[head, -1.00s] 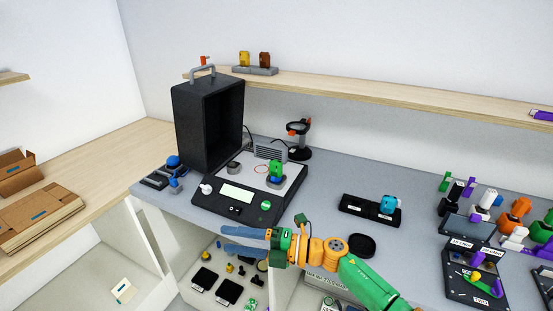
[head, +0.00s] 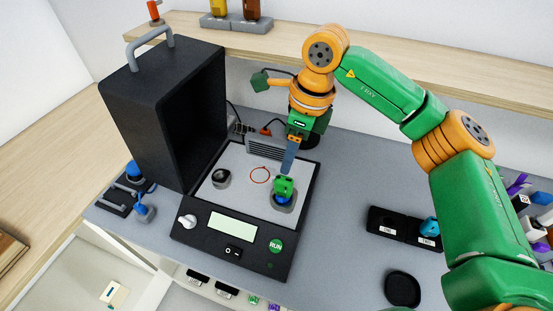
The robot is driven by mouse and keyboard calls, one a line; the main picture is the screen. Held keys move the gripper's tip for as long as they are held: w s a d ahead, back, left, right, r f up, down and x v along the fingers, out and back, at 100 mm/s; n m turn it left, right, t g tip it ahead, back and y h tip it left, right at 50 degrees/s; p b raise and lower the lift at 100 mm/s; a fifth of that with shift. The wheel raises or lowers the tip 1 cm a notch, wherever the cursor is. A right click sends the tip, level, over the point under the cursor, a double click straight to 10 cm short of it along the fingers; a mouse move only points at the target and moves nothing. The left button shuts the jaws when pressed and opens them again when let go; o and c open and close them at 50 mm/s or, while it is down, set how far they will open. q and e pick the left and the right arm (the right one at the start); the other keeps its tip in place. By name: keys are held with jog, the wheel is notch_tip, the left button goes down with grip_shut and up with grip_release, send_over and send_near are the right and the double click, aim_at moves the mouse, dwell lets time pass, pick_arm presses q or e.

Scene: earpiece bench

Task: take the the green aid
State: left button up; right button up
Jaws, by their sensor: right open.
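The green aid (head: 284,186) sits upright on a blue and grey holder (head: 283,201) at the right of the test device's white plate (head: 240,165). My right gripper (head: 287,170) comes down from above and behind the green aid, its blue-grey fingers pointing down. The fingertips are just above or behind the top of the aid. The fingers overlap in this view, so the gap between them is hidden, and I cannot tell whether they touch the aid. My left gripper is not in view.
The black hood (head: 165,105) stands open to the left of the plate. A black tray (head: 404,228) with a blue aid (head: 429,227) and a round black dish (head: 403,289) lie to the right. A wooden shelf (head: 400,62) runs behind.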

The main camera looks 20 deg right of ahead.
aim_at(285, 179)
jog(key=shift+w+d, duration=0.3)
jog(key=shift+w, duration=0.05)
jog(key=shift+f+b, duration=0.2)
jog(key=shift+b, duration=0.1)
jog(key=f+b, duration=0.2)
jog(key=s+f+b, duration=0.1)
jog(key=shift+s+a+f, duration=0.1)
jog(key=shift+a+f, duration=0.15)
jog(key=shift+a, duration=0.05)
jog(key=f+b, duration=0.1)
jog(key=f, duration=0.1)
jog(key=w+f+b, duration=0.1)
jog(key=f+b, duration=0.2)
jog(key=shift+w+a+f, duration=0.15)
jog(key=shift+a+f, duration=0.2)
jog(key=shift+a, duration=0.05)
jog(key=shift+r, duration=0.15)
grip_shut()
